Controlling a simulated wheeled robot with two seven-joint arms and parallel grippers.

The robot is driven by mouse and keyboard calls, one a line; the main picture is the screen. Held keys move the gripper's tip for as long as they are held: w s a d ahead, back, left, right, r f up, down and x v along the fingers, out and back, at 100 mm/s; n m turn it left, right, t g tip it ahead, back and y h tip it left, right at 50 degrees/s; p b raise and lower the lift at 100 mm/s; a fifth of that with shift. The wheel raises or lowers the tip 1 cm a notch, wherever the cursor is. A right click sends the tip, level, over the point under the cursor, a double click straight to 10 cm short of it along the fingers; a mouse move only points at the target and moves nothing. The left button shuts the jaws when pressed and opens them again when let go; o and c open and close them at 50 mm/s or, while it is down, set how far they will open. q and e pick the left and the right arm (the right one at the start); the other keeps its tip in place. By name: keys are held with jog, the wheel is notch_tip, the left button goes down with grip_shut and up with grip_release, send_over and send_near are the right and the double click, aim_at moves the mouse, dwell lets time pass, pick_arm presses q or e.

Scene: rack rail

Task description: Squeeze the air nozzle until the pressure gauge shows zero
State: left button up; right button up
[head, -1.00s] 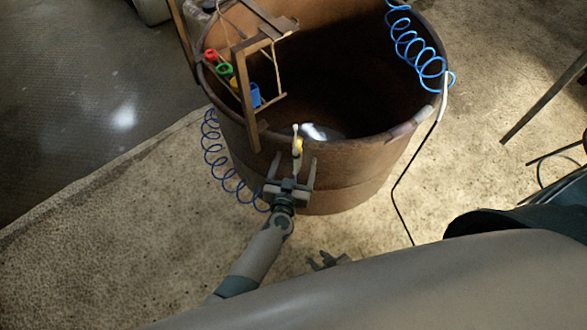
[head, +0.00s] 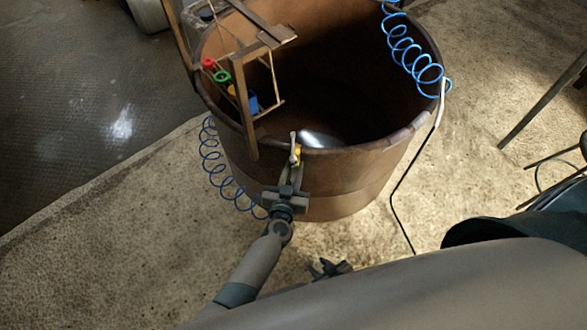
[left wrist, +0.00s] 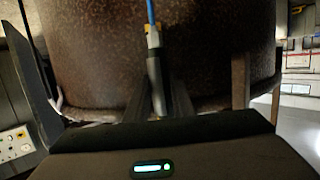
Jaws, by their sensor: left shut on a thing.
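The air nozzle (head: 295,152), grey with a yellow part, stands upright against the near outer side of a rusty round tub. My left gripper (head: 291,172) is shut on it from below. In the left wrist view the grey nozzle (left wrist: 154,72) lies between the two dark fingers, with a blue hose (left wrist: 151,12) running up from its yellow part. My right gripper (head: 322,266) is low in the head view, away from the tub, its small fingers apart and empty. I cannot make out a pressure gauge or its reading in either view.
The rusty tub (head: 345,175) fills the middle. A wooden rack (head: 243,105) with red, green and blue items hangs at its left rim. Blue coiled hoses hang at its left (head: 212,155) and right (head: 410,55). Open sandy floor (head: 130,215) lies to the left.

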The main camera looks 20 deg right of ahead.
aim_at(293, 165)
pick_arm(q)
jog(key=shift+r, duration=0.1)
jog(key=shift+r+p, duration=1.95)
jog(key=shift+p, duration=0.3)
jog(key=shift+s+a+p, duration=0.25)
jog(key=shift+s+a, duration=0.05)
jog(key=shift+s, duration=0.3)
jog(key=shift+s+a+p, duration=0.25)
jog(key=shift+s+a, duration=0.05)
jog(key=shift+s, duration=0.25)
jog(key=shift+f+p+v, duration=0.2)
jog(key=shift+p+v, duration=0.05)
jog(key=shift+v, duration=0.65)
jog(key=shift+f+p+v, duration=0.2)
jog(key=shift+p+v, duration=0.1)
jog(key=shift+v, duration=0.55)
jog(key=shift+f+p+v, duration=0.25)
jog(key=shift+v, duration=0.65)
jog(key=shift+a, duration=0.1)
